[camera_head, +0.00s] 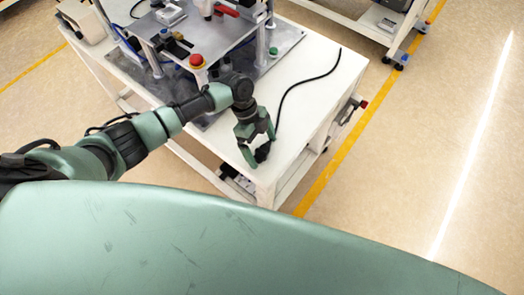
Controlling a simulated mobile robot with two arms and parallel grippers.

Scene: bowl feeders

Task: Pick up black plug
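The black plug (262,152) lies at the end of a black cable (297,87) on the white table top (318,72), near the table's front right corner. My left gripper (258,152) is over the plug with its fingers spread, one finger to the left of the plug and the other above and to the right of it. The fingers look apart from the plug, though contact cannot be told for sure. Part of the plug is close to or behind the fingers. My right gripper does not show.
A metal fixture (205,35) with a red button (197,61) and a green button (273,51) stands on the table's back left. The table's right side is clear except for the cable. Another white cart (345,18) stands at the top right. The floor to the right is open.

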